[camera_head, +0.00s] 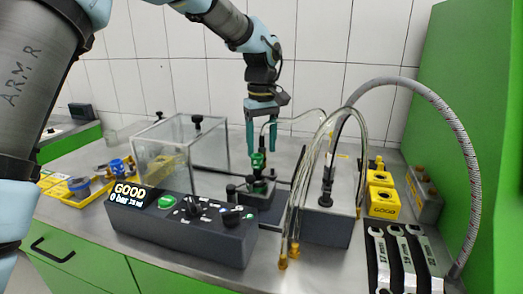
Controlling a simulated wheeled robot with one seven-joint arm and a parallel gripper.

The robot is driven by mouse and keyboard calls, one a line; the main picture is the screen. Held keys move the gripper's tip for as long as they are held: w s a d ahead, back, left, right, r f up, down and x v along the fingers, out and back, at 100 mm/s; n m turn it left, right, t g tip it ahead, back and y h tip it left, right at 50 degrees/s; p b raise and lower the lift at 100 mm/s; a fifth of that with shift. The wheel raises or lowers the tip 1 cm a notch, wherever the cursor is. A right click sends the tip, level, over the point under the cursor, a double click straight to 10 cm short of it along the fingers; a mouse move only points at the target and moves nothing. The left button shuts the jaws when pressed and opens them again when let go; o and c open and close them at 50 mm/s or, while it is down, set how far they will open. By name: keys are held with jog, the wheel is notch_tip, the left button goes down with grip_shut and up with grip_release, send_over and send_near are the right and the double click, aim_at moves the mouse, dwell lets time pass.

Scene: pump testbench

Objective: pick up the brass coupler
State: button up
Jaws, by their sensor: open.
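My gripper (262,150) points down with its two teal fingers apart, above the middle of the bench. Its fingertips are close to a green-topped part (258,160) that stands on a dark fixture (262,196). I cannot tell whether they touch it. Two small brass-coloured fittings hang at the lower ends of clear hoses near the bench's front edge, one lower left (282,263) and one slightly higher right (295,250). I cannot tell which, if either, is the brass coupler. Both are well below and to the right of my gripper, in this view.
A control box (180,225) with a "GOOD" display stands at front. A clear enclosure (165,150) is behind it. Hoses arch over a grey pump block (325,222) on the right. Yellow blocks (382,195) and several wrenches (400,262) lie farther right.

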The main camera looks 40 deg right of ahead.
jog(key=shift+f, duration=1.25)
grip_shut()
